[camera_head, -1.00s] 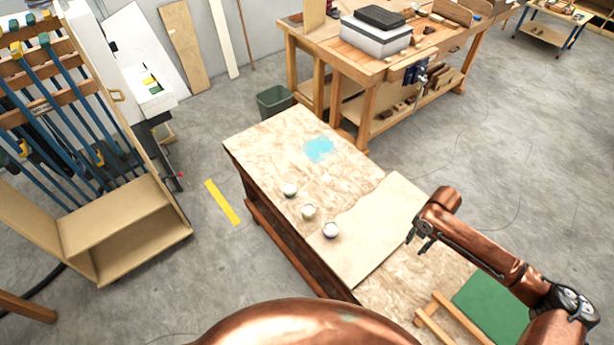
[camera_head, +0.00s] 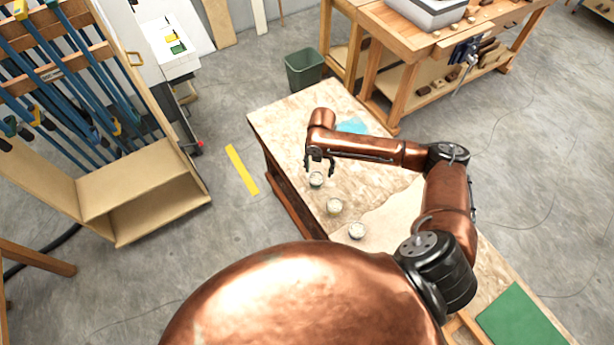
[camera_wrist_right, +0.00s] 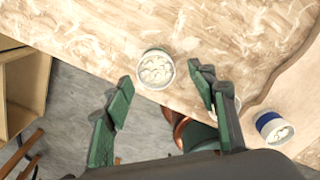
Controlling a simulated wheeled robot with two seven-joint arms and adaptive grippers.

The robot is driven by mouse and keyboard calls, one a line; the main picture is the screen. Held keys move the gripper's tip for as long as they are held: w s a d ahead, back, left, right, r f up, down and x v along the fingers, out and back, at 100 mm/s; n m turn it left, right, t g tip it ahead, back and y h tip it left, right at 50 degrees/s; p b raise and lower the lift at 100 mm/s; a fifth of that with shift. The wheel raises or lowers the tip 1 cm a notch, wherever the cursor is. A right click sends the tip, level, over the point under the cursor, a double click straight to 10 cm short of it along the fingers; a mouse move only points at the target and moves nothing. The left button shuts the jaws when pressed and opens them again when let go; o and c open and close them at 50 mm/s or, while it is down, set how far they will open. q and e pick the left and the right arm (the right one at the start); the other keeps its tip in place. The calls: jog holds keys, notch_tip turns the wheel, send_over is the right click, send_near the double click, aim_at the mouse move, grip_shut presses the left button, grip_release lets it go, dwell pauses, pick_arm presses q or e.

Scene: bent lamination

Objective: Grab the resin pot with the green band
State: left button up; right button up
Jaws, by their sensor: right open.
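Three small pots stand in a row on the wooden bench. The far pot (camera_head: 316,180) lies just below the fingertips of my right gripper (camera_head: 320,167). In the right wrist view that pot (camera_wrist_right: 156,70) sits between the open fingers, near their tips, apart from both; its edge looks greenish. The middle pot (camera_head: 334,206) stands closer to my body; in the wrist view it is mostly hidden behind a finger. The near pot (camera_head: 356,231) shows a blue band in the wrist view (camera_wrist_right: 272,128). My left gripper is out of view.
The bench top (camera_head: 285,115) has a light blue patch (camera_head: 352,126) beyond the pots and a wavy-edged pale board (camera_head: 385,215) beside them. A green sheet (camera_head: 518,318) lies at the near right.

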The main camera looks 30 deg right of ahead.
aim_at(316, 177)
jog(key=shift+o, duration=0.7)
jog(key=shift+a+f, duration=0.4)
jog(key=shift+f, duration=0.45)
notch_tip(316, 177, down, 4)
jog(key=shift+w+a+r+p, duration=0.15)
jog(key=shift+r+p, duration=0.05)
jog(key=shift+p, duration=0.1)
jog(key=shift+f, duration=0.45)
jog(key=shift+c, duration=0.7)
jog(key=c, duration=1.1)
jog(key=shift+c, duration=0.3)
jog(key=shift+r, duration=0.1)
